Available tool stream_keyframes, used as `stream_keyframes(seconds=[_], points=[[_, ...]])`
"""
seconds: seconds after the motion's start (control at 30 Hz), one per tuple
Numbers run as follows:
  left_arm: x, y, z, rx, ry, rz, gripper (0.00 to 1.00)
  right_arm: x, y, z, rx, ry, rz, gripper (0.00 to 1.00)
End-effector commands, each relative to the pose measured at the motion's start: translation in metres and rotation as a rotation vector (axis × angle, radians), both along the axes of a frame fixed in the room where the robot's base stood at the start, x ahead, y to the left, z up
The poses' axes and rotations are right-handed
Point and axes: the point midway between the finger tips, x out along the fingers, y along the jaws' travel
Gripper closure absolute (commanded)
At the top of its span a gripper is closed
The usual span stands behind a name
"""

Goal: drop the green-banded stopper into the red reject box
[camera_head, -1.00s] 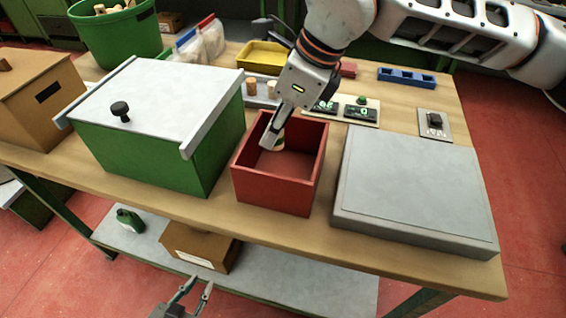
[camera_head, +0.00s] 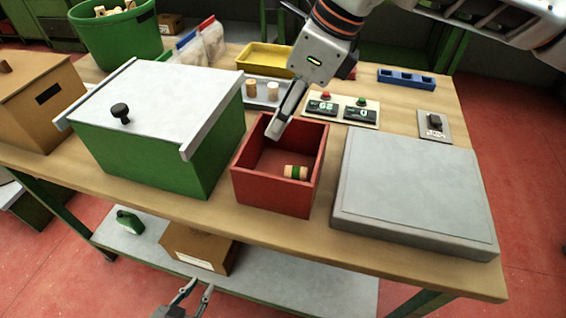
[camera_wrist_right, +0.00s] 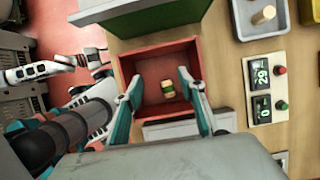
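The green-banded stopper (camera_head: 295,172) lies on its side on the floor of the red reject box (camera_head: 272,191), near its right wall. It also shows in the right wrist view (camera_wrist_right: 168,89), between and beyond the fingers. My right gripper (camera_head: 276,130) is above the box's back part, apart from the stopper. In the right wrist view its two fingers (camera_wrist_right: 166,118) are spread with nothing between them. My left gripper (camera_head: 196,290) is low at the bottom edge of the head view, its fingers apart and empty.
A green box with a grey lid (camera_head: 150,95) stands left of the red box, and a grey flat case (camera_head: 415,190) stands right. Behind are a tray (camera_head: 262,104) with two plain stoppers, a yellow tray (camera_head: 262,56) and two small displays (camera_head: 340,110).

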Motion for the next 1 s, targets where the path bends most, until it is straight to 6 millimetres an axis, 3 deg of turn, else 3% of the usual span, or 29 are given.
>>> stream_keyframes(seconds=[0.2,0.4,1.0], points=[[0.001,0.000,0.000,0.000,-0.001,0.001,0.76,-0.005,-0.016,0.041,0.001,-0.004,-0.002,0.60],[0.001,0.000,0.000,0.000,-0.002,0.001,0.76,-0.008,-0.024,0.062,0.001,-0.001,0.000,0.60],[0.001,0.000,0.000,0.000,-0.002,0.001,0.76,-0.009,-0.026,0.067,0.000,0.001,0.001,0.60]])
